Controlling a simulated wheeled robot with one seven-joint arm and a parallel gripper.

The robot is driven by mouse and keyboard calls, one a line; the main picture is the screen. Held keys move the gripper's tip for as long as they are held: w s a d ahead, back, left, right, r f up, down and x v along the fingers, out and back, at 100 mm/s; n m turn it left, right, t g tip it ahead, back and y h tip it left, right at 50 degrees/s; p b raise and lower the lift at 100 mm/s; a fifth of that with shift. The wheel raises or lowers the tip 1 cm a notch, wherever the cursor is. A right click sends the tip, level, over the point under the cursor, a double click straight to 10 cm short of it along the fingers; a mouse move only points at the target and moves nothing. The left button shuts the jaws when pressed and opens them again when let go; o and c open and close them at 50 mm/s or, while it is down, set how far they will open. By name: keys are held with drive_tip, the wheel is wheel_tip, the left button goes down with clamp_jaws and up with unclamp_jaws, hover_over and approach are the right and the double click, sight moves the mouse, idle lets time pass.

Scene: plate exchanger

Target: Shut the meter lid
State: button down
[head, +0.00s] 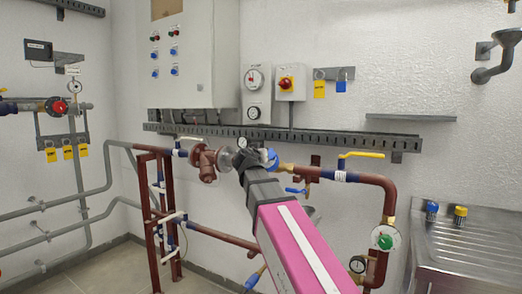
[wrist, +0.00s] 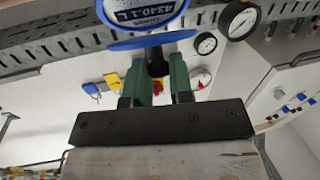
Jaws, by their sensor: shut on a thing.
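The water meter (wrist: 145,12) shows at the top of the wrist view, with a blue rim and a white face reading 4340.1 L upside down. Its blue lid (wrist: 125,43) stands open, seen nearly edge-on beside the face. My gripper (wrist: 158,72) has its green fingers shut on a dark tab at the lid's edge. In the head view my gripper (head: 256,168) is at the pipe run, and a blue part (head: 271,158), apparently the lid, shows beside it. The meter's face is hidden there.
A pressure gauge (head: 242,143) stands close to my gripper. A yellow-handled valve (head: 361,155) is on the pipe to the right. A grey perforated rail (head: 340,139) runs along the wall above. A control cabinet (head: 180,60) hangs above left; a metal sink (head: 465,250) is at right.

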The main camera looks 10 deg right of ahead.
wheel_tip(320, 180, down, 2)
drive_tip(key=shift+w+d+f+n+t+h, duration=0.15)
drive_tip(key=shift+t+h, duration=0.1)
drive_tip(key=shift+t, duration=0.3)
drive_tip(key=shift+a+r+n+t+h, duration=0.15)
drive_tip(key=shift+t+h, duration=0.1)
drive_tip(key=shift+t, duration=0.3)
drive_tip(key=shift+w+d+f+n+t+h, duration=0.2)
drive_tip(key=shift+f+t, duration=0.3)
drive_tip(key=shift+t, duration=0.3)
drive_tip(key=shift+w+d+f+n+t+h, duration=0.2)
drive_tip(key=shift+f+t, duration=0.3)
drive_tip(key=shift+t, duration=0.3)
drive_tip(key=c, duration=1)
unclamp_jaws()
drive_tip(key=v, duration=1.1)
drive_tip(key=shift+w+f, duration=0.1)
